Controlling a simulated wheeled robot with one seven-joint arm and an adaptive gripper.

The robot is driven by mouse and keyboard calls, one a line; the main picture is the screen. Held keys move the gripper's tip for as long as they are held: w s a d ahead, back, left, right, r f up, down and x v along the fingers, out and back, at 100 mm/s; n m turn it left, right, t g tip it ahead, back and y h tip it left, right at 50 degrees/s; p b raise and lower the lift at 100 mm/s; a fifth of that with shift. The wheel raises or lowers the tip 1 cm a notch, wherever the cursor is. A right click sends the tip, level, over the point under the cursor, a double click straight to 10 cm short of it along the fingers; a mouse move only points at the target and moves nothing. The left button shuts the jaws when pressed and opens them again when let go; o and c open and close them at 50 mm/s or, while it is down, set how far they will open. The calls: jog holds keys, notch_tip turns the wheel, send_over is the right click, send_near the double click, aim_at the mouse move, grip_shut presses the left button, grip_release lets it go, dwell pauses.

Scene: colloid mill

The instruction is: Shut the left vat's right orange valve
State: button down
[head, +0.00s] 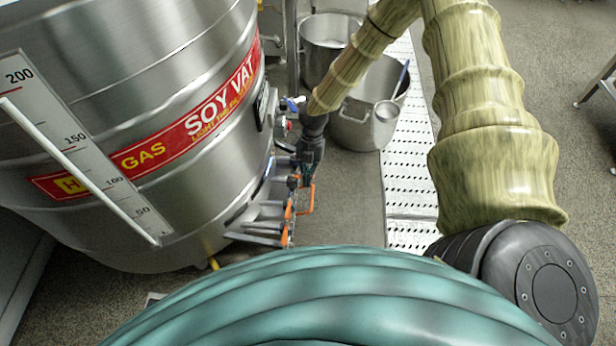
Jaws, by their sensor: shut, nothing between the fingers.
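The large steel soy vat (120,110) fills the left of the head view, with a red label and a white level scale. Orange valve handles stick out from pipework at its lower right side. One orange handle (308,200) is a bent loop reaching to the right. Another orange handle (288,212) stands just left of it. My gripper (304,176) is small and dark, pointing down just above these handles at the end of my arm. It is shut with nothing in it. I cannot tell whether it touches a handle, as the dark parts overlap.
Two steel pots stand behind the arm, a rear one (325,38) and a nearer one (357,132) with a ladle-like vessel (385,112). A white perforated drain grate (408,180) runs along the floor. Bare floor (345,215) lies right of the valves.

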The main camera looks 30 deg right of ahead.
jog(key=v, duration=0.4)
jog(key=shift+w+r+p, duration=0.1)
jog(key=shift+r+p, duration=0.25)
jog(key=s+a+f+m+y, duration=0.1)
jog(key=s+a+f+m, duration=0.2)
jog(key=s+a+m, duration=0.45)
jog(key=s+a+f+m, duration=0.2)
jog(key=s+a+m, duration=0.4)
jog(key=s, duration=0.2)
jog(key=s+d+m+t+h, duration=0.3)
jog(key=s+d+m, duration=0.1)
jog(key=s+m, duration=1)
notch_tip(320, 180, up, 25)
jog(key=p, duration=2.4)
jog(key=shift+h, duration=0.3)
